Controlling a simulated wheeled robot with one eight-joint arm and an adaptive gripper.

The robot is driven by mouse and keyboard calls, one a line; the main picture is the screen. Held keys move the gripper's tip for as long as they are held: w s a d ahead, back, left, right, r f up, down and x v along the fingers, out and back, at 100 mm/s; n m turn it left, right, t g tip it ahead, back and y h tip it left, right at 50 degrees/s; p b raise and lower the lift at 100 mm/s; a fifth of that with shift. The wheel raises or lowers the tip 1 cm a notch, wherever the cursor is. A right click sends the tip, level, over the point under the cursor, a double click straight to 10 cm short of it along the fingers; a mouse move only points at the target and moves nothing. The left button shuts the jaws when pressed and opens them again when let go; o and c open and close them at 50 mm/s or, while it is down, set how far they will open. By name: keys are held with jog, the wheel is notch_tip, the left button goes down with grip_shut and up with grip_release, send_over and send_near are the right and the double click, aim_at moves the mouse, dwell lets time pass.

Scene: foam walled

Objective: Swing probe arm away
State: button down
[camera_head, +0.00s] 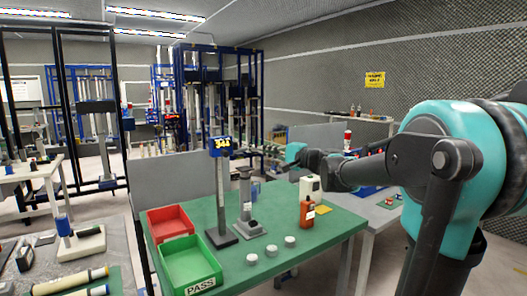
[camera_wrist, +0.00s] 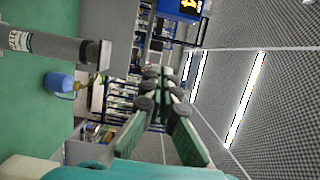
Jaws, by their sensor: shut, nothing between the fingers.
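A grey upright stand (camera_head: 245,198) with a square base is on the green table. It lies sideways in the wrist view (camera_wrist: 45,45), with a short dark head (camera_wrist: 97,54) at its end. This looks like the probe stand; I cannot clearly tell a separate swinging arm. My gripper (camera_head: 262,149) is shut and empty, to the right of and above the stand's top in the head view. In the wrist view its fingers (camera_wrist: 162,76) are close together and apart from the stand's head. A post with a blue display (camera_head: 220,147) stands left of the stand.
The green table (camera_head: 325,222) also carries a red tray (camera_head: 168,224), a green PASS tray (camera_head: 190,263), several white discs (camera_head: 270,250), an orange bottle (camera_head: 307,212) and a white box (camera_head: 310,186). A grey panel (camera_head: 180,180) stands behind.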

aim_at(241, 149)
jog(key=x, duration=1.1)
jog(key=shift+a, duration=0.2)
jog(key=shift+w, duration=0.25)
jog(key=shift+w+n+g+y, duration=0.25)
jog(key=shift+n+g+y, duration=0.05)
jog(key=shift+g, duration=0.1)
jog(key=shift+w+a+n+g, duration=0.2)
jog(key=shift+n+g, duration=0.1)
jog(key=shift+g, duration=0.1)
jog(key=shift+w+a+n+g+y, duration=0.15)
jog(key=shift+w+n+g+y, duration=0.35)
jog(key=shift+g, duration=0.2)
jog(key=shift+w+a+n+g+y, duration=0.15)
jog(key=shift+w+n+g+y, duration=0.35)
jog(key=shift+g, duration=0.2)
jog(key=n+g, duration=0.1)
jog(key=w+a+g, duration=0.1)
jog(key=shift+w+n+g+y, duration=0.2)
jog(key=shift+n+g+y, duration=0.1)
jog(key=shift+n+y, duration=0.1)
jog(key=w+a+n+g, duration=0.3)
jog(key=a+n+g, duration=0.1)
jog(key=a+g, duration=0.3)
jog(key=shift+w+a, duration=0.25)
jog(key=shift+a, duration=1.1)
